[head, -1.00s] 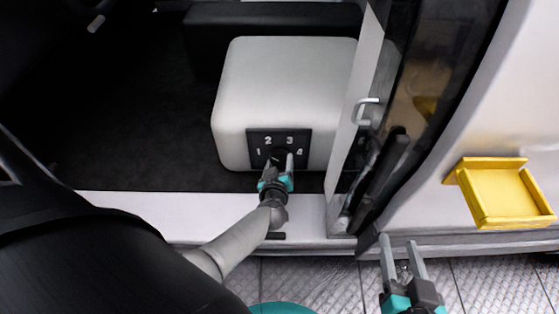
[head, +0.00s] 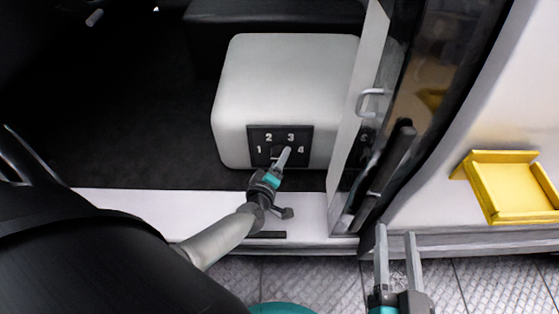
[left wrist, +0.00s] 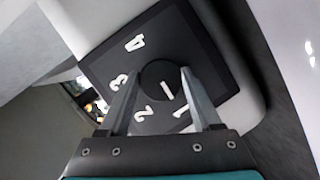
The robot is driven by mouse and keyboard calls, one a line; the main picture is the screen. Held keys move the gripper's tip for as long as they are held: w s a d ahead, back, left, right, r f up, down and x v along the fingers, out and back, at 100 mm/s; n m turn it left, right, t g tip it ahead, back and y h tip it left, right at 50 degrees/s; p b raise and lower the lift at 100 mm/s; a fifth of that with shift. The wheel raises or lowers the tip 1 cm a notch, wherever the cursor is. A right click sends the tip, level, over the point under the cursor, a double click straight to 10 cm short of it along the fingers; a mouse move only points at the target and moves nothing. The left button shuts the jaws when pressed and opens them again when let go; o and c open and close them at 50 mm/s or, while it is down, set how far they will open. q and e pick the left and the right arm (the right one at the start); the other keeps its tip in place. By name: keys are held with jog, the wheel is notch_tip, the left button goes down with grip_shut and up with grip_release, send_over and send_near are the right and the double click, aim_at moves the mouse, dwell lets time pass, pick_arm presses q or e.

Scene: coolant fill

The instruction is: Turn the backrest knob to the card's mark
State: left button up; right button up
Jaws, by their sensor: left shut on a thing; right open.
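The backrest knob (left wrist: 163,83) is a round black dial with a short white line on its face, in the left wrist view. It sits on a black square plate (head: 262,133) with white numbers 1 to 4, on the front of a light grey seat block. My left gripper (head: 284,155) has its fingers on both sides of the knob and is shut on it; it also shows in the left wrist view (left wrist: 160,92). In that view the white line lies on the side toward 1 and 2. My right gripper (head: 396,234) is open and empty. I cannot make out a card.
A yellow tray (head: 515,188) on the white panel at the right looks empty. A white door edge with a handle (head: 372,98) stands right of the seat block. A white sill (head: 125,203) runs in front of the dark floor.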

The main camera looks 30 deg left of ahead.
pick_arm(q)
jog(key=shift+n, duration=0.3)
dwell(0.4)
jog(key=o, duration=1.4)
jog(key=shift+p+v, duration=3.2)
jog(key=shift+v, duration=4.45)
pick_arm(e)
jog(key=s+d+f+g+h, duration=0.2)
jog(key=s+d+g+h, duration=0.3)
jog(key=d+g, duration=0.5)
jog(key=shift+d+g, duration=0.4)
jog(key=shift+d, duration=0.05)
pick_arm(q)
jog(key=shift+a+f, duration=0.1)
pick_arm(e)
jog(key=shift+f, duration=0.15)
